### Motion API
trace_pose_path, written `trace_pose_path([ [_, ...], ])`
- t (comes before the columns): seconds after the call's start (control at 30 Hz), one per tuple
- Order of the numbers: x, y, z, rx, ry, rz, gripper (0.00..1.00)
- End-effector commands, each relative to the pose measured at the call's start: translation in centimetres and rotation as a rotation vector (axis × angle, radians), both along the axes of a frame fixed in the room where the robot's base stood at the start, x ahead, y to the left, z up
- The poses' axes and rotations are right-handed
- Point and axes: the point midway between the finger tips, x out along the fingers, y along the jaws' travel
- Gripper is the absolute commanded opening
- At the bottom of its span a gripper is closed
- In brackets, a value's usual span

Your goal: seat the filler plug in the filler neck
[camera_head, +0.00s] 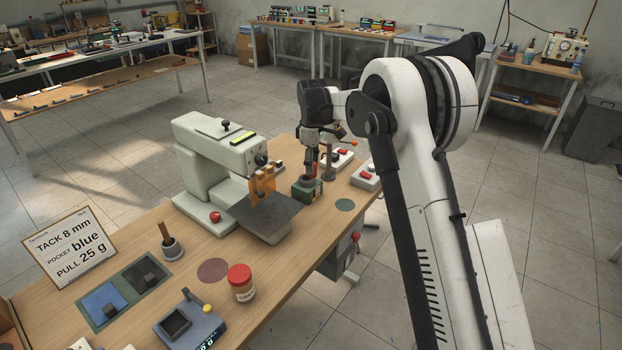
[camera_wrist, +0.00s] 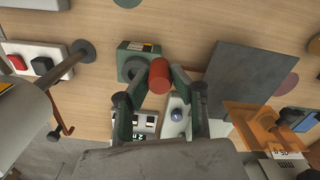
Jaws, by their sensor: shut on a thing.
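My gripper (camera_wrist: 159,80) is shut on a red cylinder, which I take to be the filler plug (camera_wrist: 160,74). A small dark green box (camera_wrist: 143,48) stands on the bench, with a round grey ring on it that looks like the filler neck (camera_wrist: 132,69). In the wrist view the plug appears beside the ring, over the box's edge, and the ring's opening shows. In the head view my gripper (camera_head: 318,158) points down above the green box (camera_head: 307,192). The plug's lower end and its height over the box are hard to tell.
A pale press with a grey plate (camera_head: 264,217) and an orange guard (camera_head: 263,185) stands close on the left. A post with a lever (camera_head: 328,172) and a switch box with red button (camera_head: 367,177) are close on the right. A red-lidded jar (camera_head: 241,284) stands nearer.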

Motion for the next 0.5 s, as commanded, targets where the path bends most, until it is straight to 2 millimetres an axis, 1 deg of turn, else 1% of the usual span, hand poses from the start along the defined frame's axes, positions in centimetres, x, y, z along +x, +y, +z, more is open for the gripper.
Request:
trace_pose_path([
  [0.03, 1.2, 0.2, 1.1, 0.0, 0.0, 0.0, 0.0],
  [0.2, 4.2, 0.8, 2.4, 0.0, -0.001, 0.0, 0.0],
  [0.3, 5.3, 1.1, 2.9, 0.0, -0.001, 0.0, 0.0],
  [0.4, 6.0, 1.2, 3.1, 0.0, -0.001, 0.0, 0.0],
  [0.5, 6.3, 1.3, 2.6, -0.001, -0.002, 0.0, 0.0],
])
